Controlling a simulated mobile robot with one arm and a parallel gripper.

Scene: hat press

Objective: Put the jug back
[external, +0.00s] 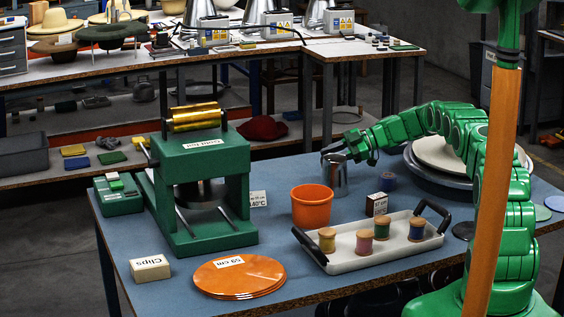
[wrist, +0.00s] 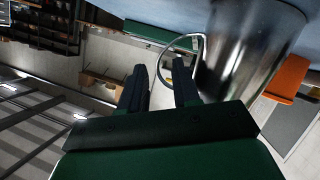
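A shiny metal jug (external: 335,177) stands upright on the blue worktable (external: 280,262), behind and right of an orange bucket. It fills the upper right of the wrist view (wrist: 245,50), tilted by the camera's angle. Its thin loop handle (wrist: 163,62) reaches toward my fingertips. My gripper (external: 347,152) is at the jug's rim, on its upper right side in the external view. In the wrist view its two dark fingers (wrist: 160,80) are apart, with part of the handle ahead of or between their tips. I cannot tell whether they touch it.
The orange bucket (external: 312,205), a small box (external: 376,204) and a white tray (external: 385,254) with several thread spools are in front of the jug. A green press (external: 203,165) stands left.

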